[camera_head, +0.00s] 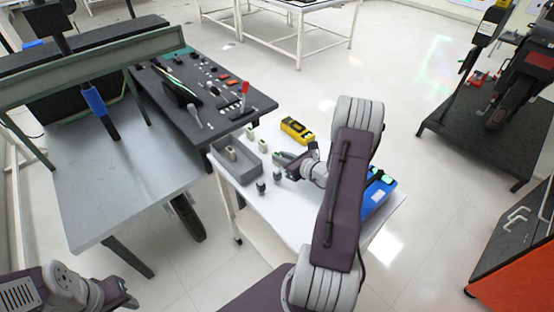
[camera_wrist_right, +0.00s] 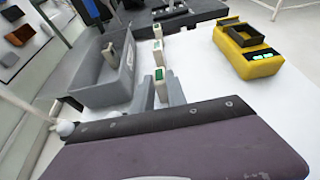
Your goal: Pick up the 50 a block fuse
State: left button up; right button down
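Small pale block fuses stand upright on the white table, and their ratings are too small to read. One fuse with a green top (camera_wrist_right: 160,84) stands between the fingers of my right gripper (camera_wrist_right: 162,92), in line with them. My right gripper also shows in the head view (camera_head: 280,157), low over the table. Its fingers look apart, with little room around the fuse. Two more pale fuses, a nearer one (camera_wrist_right: 157,52) and a farther one (camera_wrist_right: 157,31), stand behind it. Another pale fuse (camera_wrist_right: 109,55) is in the grey tray (camera_wrist_right: 88,97). My left gripper (camera_head: 122,297) is at the lower left.
Two dark small parts, one (camera_head: 277,174) and another (camera_head: 261,188), stand beside the tray. A yellow meter (camera_head: 296,130) and a blue device (camera_head: 376,196) are on the white table (camera_head: 290,222).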

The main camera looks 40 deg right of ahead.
jog(key=w+d+r+p, duration=0.1)
jog(key=w+d+r, duration=0.4)
jog(key=w+r, duration=0.5)
jog(key=shift+w+r, duration=0.3)
jog(key=shift+r, duration=0.2)
